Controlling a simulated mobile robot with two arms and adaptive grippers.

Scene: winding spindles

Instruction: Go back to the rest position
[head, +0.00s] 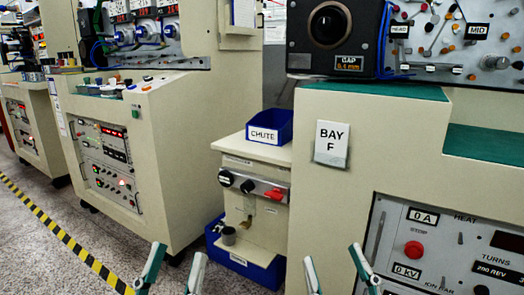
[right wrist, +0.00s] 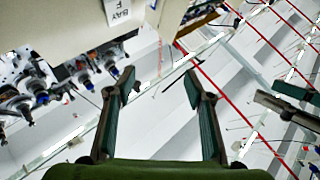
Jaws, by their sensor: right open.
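My left gripper (head: 174,262) is at the bottom edge of the head view, left of centre. My right gripper (head: 332,262) is at the bottom edge, right of centre, in front of the Bay F machine. Its fingers are spread and empty. The right wrist view also shows the right gripper (right wrist: 160,86) open, with nothing between its fingertips. Both grippers appear clear of the machines. The arms behind them are mostly out of the picture.
The Bay F machine (head: 340,195) fills the right side, with a control panel (head: 455,240) low down. A small cabinet (head: 253,206) with a blue CHUTE bin (head: 270,126) stands beside it. Another machine (head: 165,180) is at left. Speckled floor (head: 40,262) with a striped line (head: 60,232) lies free.

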